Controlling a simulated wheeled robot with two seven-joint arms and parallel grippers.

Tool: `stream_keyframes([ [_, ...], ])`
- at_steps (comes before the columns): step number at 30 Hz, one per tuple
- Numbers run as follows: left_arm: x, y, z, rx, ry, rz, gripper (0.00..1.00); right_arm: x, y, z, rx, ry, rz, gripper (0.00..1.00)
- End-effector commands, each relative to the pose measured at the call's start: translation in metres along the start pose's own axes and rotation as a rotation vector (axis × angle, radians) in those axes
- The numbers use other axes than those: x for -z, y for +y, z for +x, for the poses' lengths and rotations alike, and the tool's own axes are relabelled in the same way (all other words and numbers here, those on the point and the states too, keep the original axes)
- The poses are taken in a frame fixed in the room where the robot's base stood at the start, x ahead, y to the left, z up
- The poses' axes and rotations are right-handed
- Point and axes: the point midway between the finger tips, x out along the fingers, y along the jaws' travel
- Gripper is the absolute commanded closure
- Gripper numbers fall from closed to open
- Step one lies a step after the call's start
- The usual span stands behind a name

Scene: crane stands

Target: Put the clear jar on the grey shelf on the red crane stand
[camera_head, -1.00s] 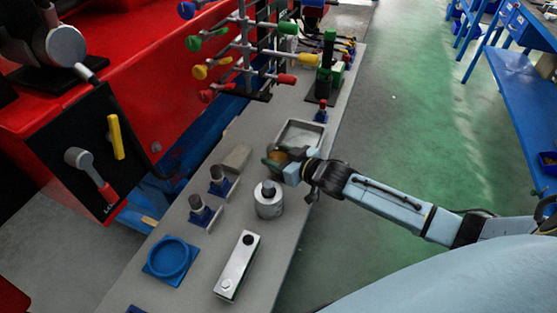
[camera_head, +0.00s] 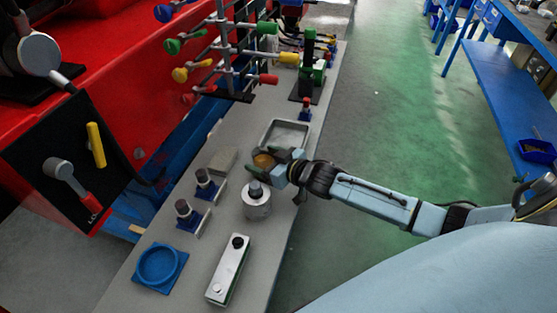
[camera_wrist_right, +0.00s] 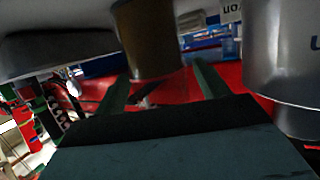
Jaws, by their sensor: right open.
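The clear jar (camera_head: 263,160) with brown contents stands on the long grey shelf (camera_head: 182,233), partly hidden by my right gripper. My right gripper (camera_head: 268,166) is open, with its fingers on either side of the jar. In the right wrist view, the jar (camera_wrist_right: 152,40) shows between the two dark green fingers (camera_wrist_right: 160,90); contact cannot be told. The red crane stand (camera_head: 110,65) rises along the left of the shelf. My left gripper is not in view.
A silver cylinder (camera_head: 257,205) stands close in front of my right gripper, and a grey tray (camera_head: 268,137) lies just behind. A beige block (camera_head: 222,160), dark-capped pieces (camera_head: 186,212), a blue dish (camera_head: 160,268) and a peg rack (camera_head: 228,60) also occupy the shelf.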

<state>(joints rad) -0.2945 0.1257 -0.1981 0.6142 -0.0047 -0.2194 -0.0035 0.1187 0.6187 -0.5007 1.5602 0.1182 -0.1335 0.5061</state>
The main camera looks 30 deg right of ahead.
Motion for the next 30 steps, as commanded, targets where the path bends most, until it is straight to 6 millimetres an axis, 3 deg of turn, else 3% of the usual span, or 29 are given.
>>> stream_keyframes([
  [9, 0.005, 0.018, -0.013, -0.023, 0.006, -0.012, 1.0, -0.001, -0.001, -0.054, 0.001, -0.006, 0.0, 0.26],
  [18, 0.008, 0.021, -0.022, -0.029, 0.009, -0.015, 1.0, -0.001, 0.0, -0.101, 0.0, -0.004, 0.0, 0.26],
  [30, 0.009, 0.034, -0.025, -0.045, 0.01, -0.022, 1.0, -0.001, 0.0, -0.117, 0.0, -0.002, -0.001, 0.26],
])
